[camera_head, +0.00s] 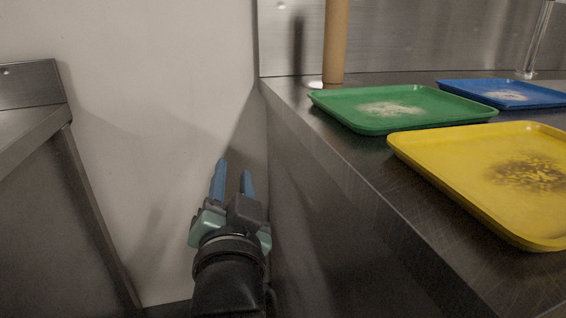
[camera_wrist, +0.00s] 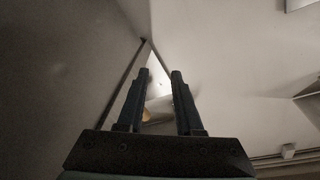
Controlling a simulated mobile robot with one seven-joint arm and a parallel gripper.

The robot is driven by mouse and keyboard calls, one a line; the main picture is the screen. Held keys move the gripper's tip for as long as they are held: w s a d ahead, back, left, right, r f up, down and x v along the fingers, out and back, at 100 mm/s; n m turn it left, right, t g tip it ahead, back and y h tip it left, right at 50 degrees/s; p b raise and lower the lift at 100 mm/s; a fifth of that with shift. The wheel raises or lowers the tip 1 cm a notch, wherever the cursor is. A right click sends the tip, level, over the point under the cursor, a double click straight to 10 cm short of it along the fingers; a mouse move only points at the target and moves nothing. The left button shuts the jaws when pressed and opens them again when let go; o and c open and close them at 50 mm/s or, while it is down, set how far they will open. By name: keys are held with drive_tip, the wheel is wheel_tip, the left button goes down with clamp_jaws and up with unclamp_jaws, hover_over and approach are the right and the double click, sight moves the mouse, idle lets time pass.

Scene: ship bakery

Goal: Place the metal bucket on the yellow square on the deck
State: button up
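My gripper (camera_head: 232,178) has blue fingers and is raised in front of the pale wall, left of the metal counter. The fingers are apart with nothing between them. In the wrist view my gripper (camera_wrist: 161,74) also shows its two dark fingers spread and empty. No metal bucket is visible in either view. No yellow square on the deck is visible, and hardly any of the deck shows.
The metal counter (camera_head: 380,205) on the right bears a green tray (camera_head: 375,127), a blue tray (camera_head: 470,90) and a yellow tray (camera_head: 440,165). A brown post (camera_head: 336,45) stands behind. Another metal counter (camera_head: 30,125) is at left. A narrow gap lies between the counters.

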drive_tip(key=s+d+r+n+t, duration=0.1)
drive_tip(key=s+d+r+t, duration=0.1)
drive_tip(key=s+r, duration=0.3)
drive_tip(key=s+d+r+n+t+h, duration=0.1)
drive_tip(key=s+r+t, duration=0.3)
drive_tip(key=r, duration=0.7)
drive_tip(key=s+d+r+n+t+h, duration=0.1)
drive_tip(key=s+d+r+n+t, duration=0.1)
drive_tip(key=s+r, duration=0.4)
wheel_tip(320, 180, up, 2)
drive_tip(key=shift+d+r+n+t, duration=0.15)
drive_tip(key=shift+d+n+t, duration=0.25)
drive_tip(key=shift+d+n, duration=0.45)
drive_tip(key=shift+d, duration=0.15)
wheel_tip(320, 180, up, 45)
drive_tip(key=p, duration=4.5)
drive_tip(key=shift+w, duration=0.1)
